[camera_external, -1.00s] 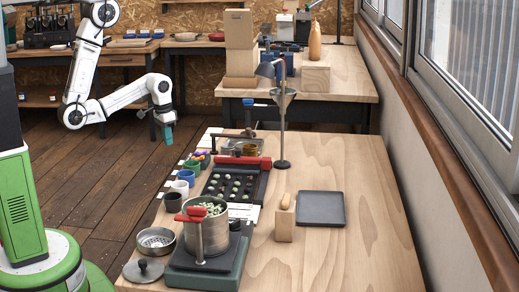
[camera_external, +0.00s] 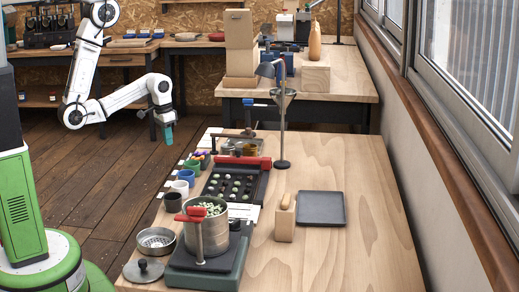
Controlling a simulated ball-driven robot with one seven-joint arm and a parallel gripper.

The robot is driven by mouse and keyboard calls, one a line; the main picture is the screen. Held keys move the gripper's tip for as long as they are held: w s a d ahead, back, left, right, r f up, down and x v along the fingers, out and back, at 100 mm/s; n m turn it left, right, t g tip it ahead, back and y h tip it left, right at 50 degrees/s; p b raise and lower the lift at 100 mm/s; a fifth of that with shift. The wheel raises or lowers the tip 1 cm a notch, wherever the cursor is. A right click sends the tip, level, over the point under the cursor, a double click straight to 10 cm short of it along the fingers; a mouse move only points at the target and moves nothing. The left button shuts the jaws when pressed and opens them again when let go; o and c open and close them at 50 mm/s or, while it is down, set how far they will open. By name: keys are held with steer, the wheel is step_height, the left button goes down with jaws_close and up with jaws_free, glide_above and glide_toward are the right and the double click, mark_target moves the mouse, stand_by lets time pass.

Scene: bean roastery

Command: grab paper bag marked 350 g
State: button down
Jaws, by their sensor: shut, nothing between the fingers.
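No marking of 350 g is readable in this view. A tall tan shape, perhaps a paper bag (camera_external: 240,45), stands at the left end of the back table (camera_external: 345,85); I cannot read anything on it. My gripper (camera_external: 168,136) has teal fingertips and points down over the floor. It is shut and empty, left of the front table (camera_external: 350,255) and well apart from the tan shape.
The front table holds a pot of pale green beans (camera_external: 207,225), a dark bean tray (camera_external: 235,184), several cups (camera_external: 180,187), a lamp-like stand (camera_external: 282,130) and a dark square tray (camera_external: 320,208). Its right side is clear. Windows (camera_external: 470,70) line the right.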

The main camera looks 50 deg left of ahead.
steer(key=c, duration=1.8)
jaws_free()
steer(key=o, duration=1.8)
